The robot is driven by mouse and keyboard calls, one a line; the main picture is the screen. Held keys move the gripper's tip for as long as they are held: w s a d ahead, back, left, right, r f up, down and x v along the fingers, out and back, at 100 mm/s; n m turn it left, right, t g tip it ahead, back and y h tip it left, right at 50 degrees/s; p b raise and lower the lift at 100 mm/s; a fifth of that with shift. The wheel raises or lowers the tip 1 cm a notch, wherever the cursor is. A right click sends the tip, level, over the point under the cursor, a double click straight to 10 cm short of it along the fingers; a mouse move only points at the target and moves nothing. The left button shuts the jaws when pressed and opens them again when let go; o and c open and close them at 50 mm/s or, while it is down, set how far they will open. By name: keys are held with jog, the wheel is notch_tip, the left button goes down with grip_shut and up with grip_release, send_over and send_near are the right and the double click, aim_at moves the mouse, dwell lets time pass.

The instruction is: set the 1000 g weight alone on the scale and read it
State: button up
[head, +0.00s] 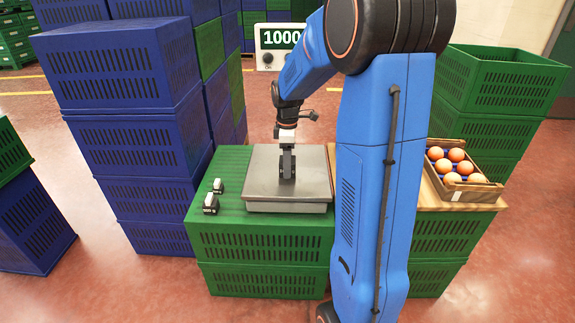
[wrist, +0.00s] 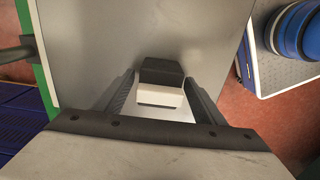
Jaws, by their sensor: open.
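The 1000 g weight, a dark block with a white face (wrist: 161,72), stands on the grey plate of the scale (wrist: 90,50) in the wrist view. No other weight shows on the plate. My gripper (wrist: 160,80) is open, with one finger on each side of the weight and a gap at both sides. In the head view my gripper (head: 287,165) is low over the middle of the scale (head: 262,185) and mostly hides the weight. The scale's display (head: 281,40) reads 1000; my arm is close to its right edge.
Two smaller dark and white weights (head: 213,195) stand on the green crate (head: 232,165) left of the scale. Tall blue crate stacks (head: 120,70) rise at the left.

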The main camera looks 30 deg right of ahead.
notch_tip(320, 180, up, 11)
jog(key=shift+f, duration=0.1)
jog(key=shift+r, duration=0.25)
jog(key=shift+s+a+r, duration=0.2)
jog(key=s+a+m+t, duration=0.1)
jog(key=s+a+m, duration=0.2)
jog(key=s, duration=0.6)
jog(key=s+a+f+m+t, duration=0.1)
jog(key=s+a+m+t, duration=0.1)
jog(key=s+a+m, duration=0.2)
jog(key=s+a+f+m+t, duration=0.1)
jog(key=s+a+m, duration=0.3)
jog(key=s, duration=1.2)
jog(key=a, duration=0.4)
jog(key=shift+s+t, duration=0.2)
jog(key=shift+t, duration=0.2)
